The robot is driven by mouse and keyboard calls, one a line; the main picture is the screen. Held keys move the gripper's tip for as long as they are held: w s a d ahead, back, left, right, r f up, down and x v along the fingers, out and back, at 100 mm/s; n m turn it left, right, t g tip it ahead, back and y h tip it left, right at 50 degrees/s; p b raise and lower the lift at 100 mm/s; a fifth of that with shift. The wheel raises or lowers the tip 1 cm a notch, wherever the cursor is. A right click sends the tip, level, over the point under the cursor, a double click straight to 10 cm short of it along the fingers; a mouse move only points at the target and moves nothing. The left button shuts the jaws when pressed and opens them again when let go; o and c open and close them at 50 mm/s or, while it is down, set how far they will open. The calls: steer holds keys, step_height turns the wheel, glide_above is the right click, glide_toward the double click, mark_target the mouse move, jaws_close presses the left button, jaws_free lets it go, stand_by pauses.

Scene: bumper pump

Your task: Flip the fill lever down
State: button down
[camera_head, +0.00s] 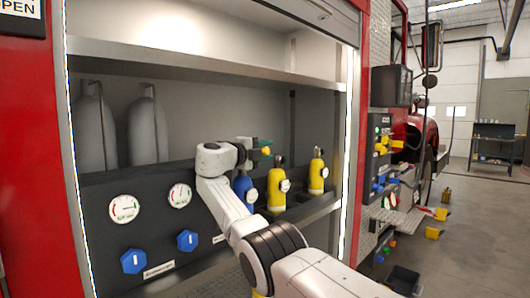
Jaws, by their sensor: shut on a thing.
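My gripper (251,156) is inside the open locker, just above a blue cylinder (245,191). Two yellow cylinders with round gauges stand to the right, the nearer one (276,189) and the farther one (317,176). My white arm comes in from the lower right and covers part of the blue cylinder.
A dark panel on the left carries two white gauges (123,208) and two blue knobs (132,261). Grey cylinders (93,125) stand behind it. A metal shelf (200,62) is overhead. Right of the locker frame, a panel with yellow and blue fittings (382,150) projects.

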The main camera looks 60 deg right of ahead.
steer(key=shift+s+f, duration=0.1)
steer(key=shift+f, duration=0.3)
steer(key=c, duration=0.8)
jaws_free()
steer(key=shift+r, duration=0.15)
steer(key=shift+r, duration=0.1)
steer(key=s+a+r+b, duration=0.1)
steer(key=s+a+r, duration=0.1)
steer(key=s+r, duration=0.2)
steer(key=s+a+r+b, duration=0.1)
steer(key=s+a+r, duration=0.2)
steer(key=r, duration=0.1)
steer(key=s+a+r+b, duration=0.1)
steer(key=s+a+r, duration=0.2)
steer(key=s+r, duration=0.1)
steer(key=shift+s+r, duration=0.35)
